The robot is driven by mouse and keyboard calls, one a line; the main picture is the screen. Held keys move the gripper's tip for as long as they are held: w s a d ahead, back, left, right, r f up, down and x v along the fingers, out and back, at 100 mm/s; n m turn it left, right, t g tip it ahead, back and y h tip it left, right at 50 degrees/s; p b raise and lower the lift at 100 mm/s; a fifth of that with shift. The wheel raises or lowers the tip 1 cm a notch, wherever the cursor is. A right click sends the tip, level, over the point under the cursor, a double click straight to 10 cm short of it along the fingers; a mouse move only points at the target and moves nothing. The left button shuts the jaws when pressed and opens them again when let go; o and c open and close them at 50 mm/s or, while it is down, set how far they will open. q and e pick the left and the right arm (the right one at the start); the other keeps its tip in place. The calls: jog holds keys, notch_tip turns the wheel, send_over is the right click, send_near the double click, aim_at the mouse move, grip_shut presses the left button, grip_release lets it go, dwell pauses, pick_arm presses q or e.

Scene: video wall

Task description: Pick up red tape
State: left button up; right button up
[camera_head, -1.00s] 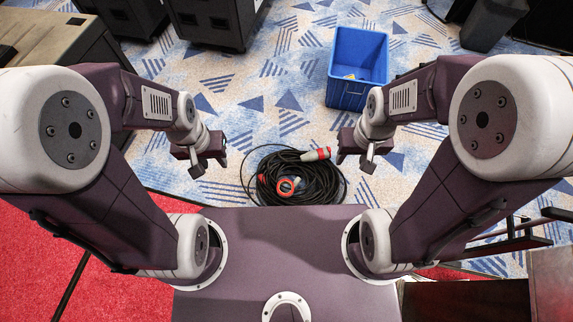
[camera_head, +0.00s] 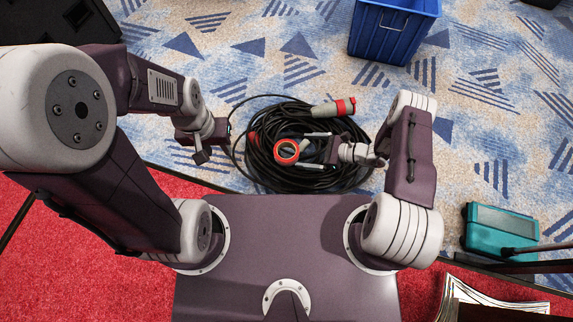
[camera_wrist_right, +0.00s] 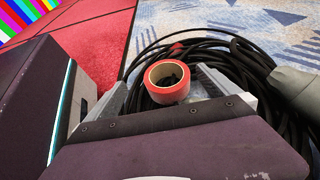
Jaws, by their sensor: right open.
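The red tape (camera_head: 277,153) is a roll with a pale core, resting on the coil of black cable (camera_head: 262,170) on the floor. My right gripper (camera_head: 312,150) is open just to the right of the roll, its fingers pointing left toward it. In the right wrist view the tape (camera_wrist_right: 168,98) shows between the two spread fingers of the right gripper (camera_wrist_right: 163,84), beyond the palm. Neither finger visibly grips it. My left gripper (camera_head: 214,146) hangs left of the coil, fingers apart and empty.
A red and grey plug (camera_head: 335,107) lies on the coil's far side. A blue crate (camera_head: 380,45) stands at the back right. A teal case (camera_head: 500,228) and papers (camera_head: 480,297) are at lower right. A dark box (camera_head: 60,20) is at back left. Patterned carpet is clear around.

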aim_at(298, 154)
jog(key=f, duration=0.1)
jog(key=f+m+t, duration=0.1)
jog(key=f, duration=0.1)
jog(key=shift+w+d+f, duration=0.15)
jog(key=shift+w+f, duration=0.05)
jog(key=shift+f, duration=0.05)
jog(key=b+x, duration=0.3)
jog(key=shift+w+a+f, duration=0.1)
jog(key=shift+a+f, duration=0.05)
jog(key=shift+a, duration=0.15)
jog(key=shift+w+a, duration=0.1)
jog(key=b+x, duration=0.4)
jog(key=shift+a+f, duration=0.2)
jog(key=shift+a, duration=0.3)
pick_arm(q)
notch_tip(298, 154, down, 9)
jog(key=shift+r, duration=0.15)
pick_arm(e)
jog(key=shift+w+r, duration=0.1)
jog(key=shift+r, duration=0.05)
jog(key=c, duration=1.4)
pick_arm(q)
jog(key=shift+r, duration=0.1)
pick_arm(e)
jog(key=shift+o, duration=0.2)
jog(key=shift+r, duration=0.1)
